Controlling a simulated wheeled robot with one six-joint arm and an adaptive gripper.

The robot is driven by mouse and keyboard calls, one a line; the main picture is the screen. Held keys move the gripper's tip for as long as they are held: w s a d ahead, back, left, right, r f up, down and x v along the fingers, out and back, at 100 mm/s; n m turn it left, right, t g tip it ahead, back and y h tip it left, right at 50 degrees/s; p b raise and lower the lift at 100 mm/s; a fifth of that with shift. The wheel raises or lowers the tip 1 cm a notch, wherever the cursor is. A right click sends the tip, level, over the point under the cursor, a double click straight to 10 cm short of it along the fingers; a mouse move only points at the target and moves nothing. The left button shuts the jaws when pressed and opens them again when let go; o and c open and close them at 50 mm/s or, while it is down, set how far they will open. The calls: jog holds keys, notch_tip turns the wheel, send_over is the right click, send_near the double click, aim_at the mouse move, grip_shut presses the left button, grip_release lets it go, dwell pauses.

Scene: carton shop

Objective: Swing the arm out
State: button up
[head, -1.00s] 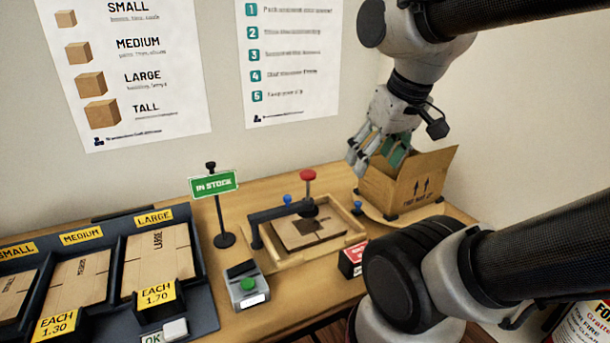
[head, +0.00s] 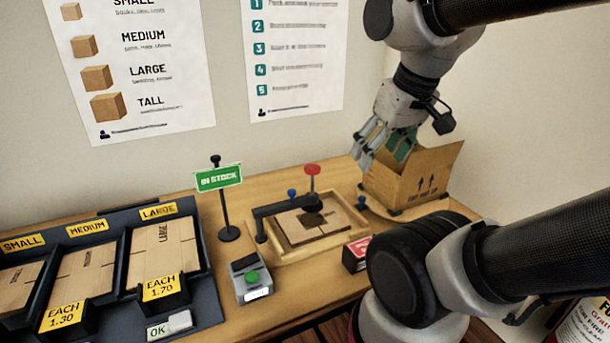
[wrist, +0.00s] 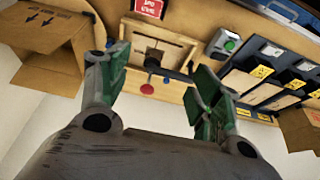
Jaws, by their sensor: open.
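My arm comes in from the right of the head view.
A wooden tray (head: 272,250) with a flat carton sheet and red knob stands mid-bench. Posters hang on the wall.

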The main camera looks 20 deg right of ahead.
jog(key=c, duration=0.3)
jog(key=shift+w+a+f, duration=0.1)
jog(key=shift+a+f, duration=0.1)
jog(key=shift+f, duration=0.05)
jog(key=shift+c, duration=1)
jog(key=n+g+h, duration=0.3)
jog(key=n+g, duration=0.4)
jog(key=g, duration=0.1)
send_over(291, 191)
jog(key=s+a, duration=0.2)
notch_tip(291, 191, down, 15)
jog(key=shift+w+a+f, duration=0.15)
jog(key=shift+w+f, duration=0.05)
jog(key=shift+w, duration=0.45)
jog(key=shift+w+a+f, duration=0.1)
jog(key=shift+w+f, duration=0.05)
jog(key=shift+w, duration=0.45)
jog(key=f, duration=0.1)
jog(key=d+f+n, duration=0.1)
jog(key=f, duration=0.1)
jog(key=d+f+n, duration=0.1)
jog(key=f, duration=0.1)
jog(key=shift+d+t, duration=0.15)
jog(key=shift+t, duration=0.15)
